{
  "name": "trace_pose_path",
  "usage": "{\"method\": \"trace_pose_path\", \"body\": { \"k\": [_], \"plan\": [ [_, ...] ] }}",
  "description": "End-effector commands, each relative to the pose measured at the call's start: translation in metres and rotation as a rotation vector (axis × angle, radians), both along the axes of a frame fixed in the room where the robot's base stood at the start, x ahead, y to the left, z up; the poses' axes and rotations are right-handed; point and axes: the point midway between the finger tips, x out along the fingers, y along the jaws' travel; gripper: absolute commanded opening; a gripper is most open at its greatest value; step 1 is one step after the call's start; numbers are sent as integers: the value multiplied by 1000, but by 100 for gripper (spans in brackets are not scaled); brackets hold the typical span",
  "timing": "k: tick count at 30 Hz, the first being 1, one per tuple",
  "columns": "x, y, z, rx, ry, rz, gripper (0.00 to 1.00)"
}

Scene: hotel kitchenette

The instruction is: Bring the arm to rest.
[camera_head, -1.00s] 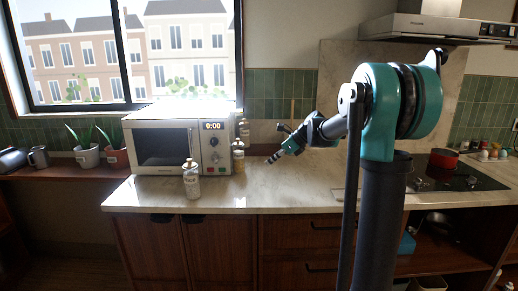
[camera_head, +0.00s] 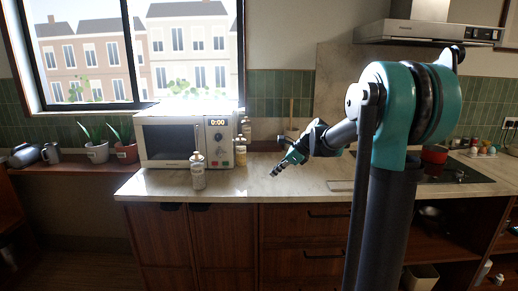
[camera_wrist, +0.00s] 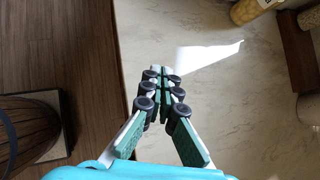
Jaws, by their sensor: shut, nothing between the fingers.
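My gripper (camera_head: 277,172) hangs above the front part of the pale counter (camera_head: 235,188) in the head view, pointing down and to the left. In the wrist view my gripper (camera_wrist: 160,72) has its two fingers together at the tips, with nothing between them. It is shut and empty, over the counter's front edge. My arm reaches out from the column at the right of the head view, bent at the elbow.
A microwave (camera_head: 175,142) stands on the counter to the left. A bottle (camera_head: 198,172) stands in front of it, and other bottles (camera_head: 240,152) beside it. A red pot (camera_head: 434,155) sits on the hob (camera_head: 455,172) at right. The counter under my gripper is clear.

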Motion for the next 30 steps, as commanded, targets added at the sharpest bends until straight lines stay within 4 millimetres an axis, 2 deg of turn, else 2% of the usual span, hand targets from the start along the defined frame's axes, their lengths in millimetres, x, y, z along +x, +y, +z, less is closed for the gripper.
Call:
{"method": "trace_pose_path", "body": {
  "k": [7, 11, 14, 21, 24, 27, 30],
  "plan": [
    [-46, -14, -26, -171, -130, 185, 0],
    [-82, -27, -46, -304, -220, 339, 0],
    [-121, -40, -69, -441, -305, 508, 0],
    [-231, -83, -133, -812, -485, 1045, 0],
    [-270, -100, -156, -931, -526, 1258, 0],
    [-299, -113, -173, -1014, -548, 1429, 0],
    [-317, -121, -184, -1064, -559, 1541, 0]
  ]
}}
